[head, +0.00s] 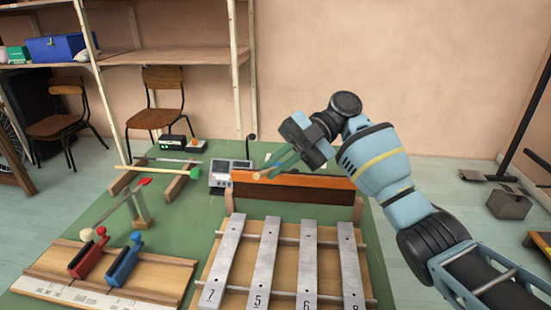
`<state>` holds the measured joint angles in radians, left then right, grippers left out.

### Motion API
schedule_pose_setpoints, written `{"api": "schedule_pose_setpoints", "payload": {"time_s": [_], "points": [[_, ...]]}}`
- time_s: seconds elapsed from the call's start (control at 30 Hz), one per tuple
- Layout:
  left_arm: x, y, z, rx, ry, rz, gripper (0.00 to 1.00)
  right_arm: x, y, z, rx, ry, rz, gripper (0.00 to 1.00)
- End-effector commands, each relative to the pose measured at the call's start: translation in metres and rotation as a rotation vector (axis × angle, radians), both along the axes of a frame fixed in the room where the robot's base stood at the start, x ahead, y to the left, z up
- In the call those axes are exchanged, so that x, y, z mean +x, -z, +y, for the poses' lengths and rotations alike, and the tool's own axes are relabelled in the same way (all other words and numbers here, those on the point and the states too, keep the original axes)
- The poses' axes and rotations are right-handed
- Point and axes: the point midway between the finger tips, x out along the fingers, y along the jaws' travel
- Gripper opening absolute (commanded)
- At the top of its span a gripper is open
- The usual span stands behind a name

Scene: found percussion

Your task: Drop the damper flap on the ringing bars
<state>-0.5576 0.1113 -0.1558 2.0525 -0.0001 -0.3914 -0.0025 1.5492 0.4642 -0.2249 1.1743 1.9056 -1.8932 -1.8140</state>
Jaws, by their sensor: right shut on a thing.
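The ringing bars (265,257) are several long silver metal bars with numbers at their near ends, lying side by side on a wooden frame at the front. The damper flap (310,190), an orange-brown board, stands raised across their far end, not lying on them. My right gripper (271,169) reaches in from the right, above the flap's upper left edge. Its fingers are shut on a small pale peg that appears to be the flap's handle; the fingers partly hide the contact. My left gripper is not in view.
A grey device with a dial (230,174) stands close left of the flap. Red and blue mallet holders (124,262) sit on a wooden board at front left. A red-tipped lever (140,205) stands behind them. Green table surface (190,220) is clear between these and the bars.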

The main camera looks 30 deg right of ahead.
Motion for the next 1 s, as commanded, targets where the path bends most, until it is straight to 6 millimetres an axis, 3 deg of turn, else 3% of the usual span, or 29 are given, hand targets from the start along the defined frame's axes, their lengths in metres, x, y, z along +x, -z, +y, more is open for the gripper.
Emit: {"api": "schedule_pose_setpoints", "payload": {"time_s": [0.27, 0.37, 0.73, 1.0], "points": [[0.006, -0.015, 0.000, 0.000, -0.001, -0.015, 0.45, -0.023, -0.005, 0.015, -0.003, -0.002, -0.004, 0.00], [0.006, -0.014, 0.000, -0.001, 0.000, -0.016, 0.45, -0.020, -0.007, 0.014, -0.001, 0.000, -0.003, 0.00], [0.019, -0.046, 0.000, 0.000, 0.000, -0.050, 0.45, -0.012, -0.076, 0.008, 0.000, 0.001, -0.006, 0.00], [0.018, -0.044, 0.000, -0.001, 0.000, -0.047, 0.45, -0.012, -0.074, 0.008, -0.002, 0.000, -0.002, 0.00]]}}
